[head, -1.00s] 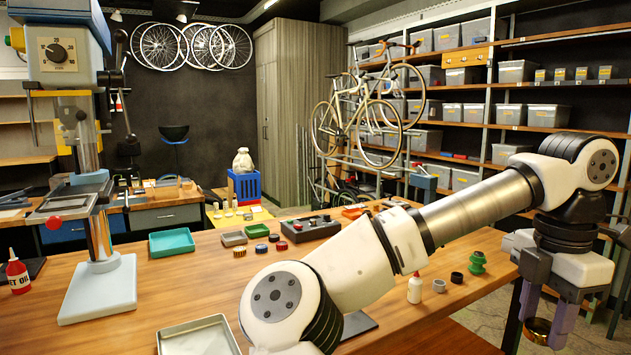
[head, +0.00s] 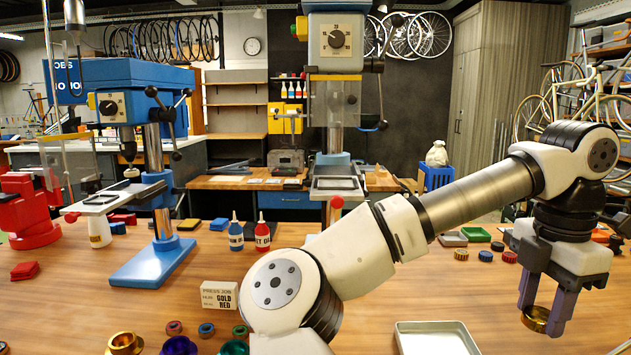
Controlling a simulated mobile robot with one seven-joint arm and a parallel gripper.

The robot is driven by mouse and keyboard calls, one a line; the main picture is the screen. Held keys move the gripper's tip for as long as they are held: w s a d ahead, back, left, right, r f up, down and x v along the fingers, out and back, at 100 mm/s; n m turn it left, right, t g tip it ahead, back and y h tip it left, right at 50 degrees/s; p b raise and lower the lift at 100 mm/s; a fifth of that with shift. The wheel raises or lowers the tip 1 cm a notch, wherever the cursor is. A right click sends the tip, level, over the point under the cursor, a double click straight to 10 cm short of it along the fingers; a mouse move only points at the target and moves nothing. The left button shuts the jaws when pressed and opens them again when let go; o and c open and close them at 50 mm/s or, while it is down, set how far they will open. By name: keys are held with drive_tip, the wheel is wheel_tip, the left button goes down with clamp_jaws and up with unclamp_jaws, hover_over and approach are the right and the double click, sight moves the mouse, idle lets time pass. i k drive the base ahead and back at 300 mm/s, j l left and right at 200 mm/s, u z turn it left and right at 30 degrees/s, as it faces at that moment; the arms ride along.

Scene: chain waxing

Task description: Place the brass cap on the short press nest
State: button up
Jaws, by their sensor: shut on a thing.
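My gripper (head: 543,312), with two purple fingers, is shut on the brass cap (head: 535,320), a gold ring-like piece held at its fingertips at the right, above the wooden table. Two blue presses with dials show. The one at left (head: 150,195) stands on a blue base and has a small plate (head: 97,199) on its column. I cannot make out a nest clearly on either plate. My gripper is well to the right of both presses.
A card reading PRESS JOB, GOLD, RED (head: 219,297) stands on the table (head: 180,310). Two bottles (head: 262,234) stand behind it. Gold, purple and teal cups line the front left. A metal tray (head: 436,338) lies at front right. A red tool (head: 30,210) stands far left.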

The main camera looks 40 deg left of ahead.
sight(103, 200)
drive_tip(key=k+j+u, duration=0.1)
drive_tip(key=j+u, duration=0.15)
drive_tip(key=u, duration=0.2)
drive_tip(key=j+u, duration=0.25)
drive_tip(key=u, duration=0.2)
drive_tip(key=j+u, duration=0.35)
drive_tip(key=j, duration=0.5)
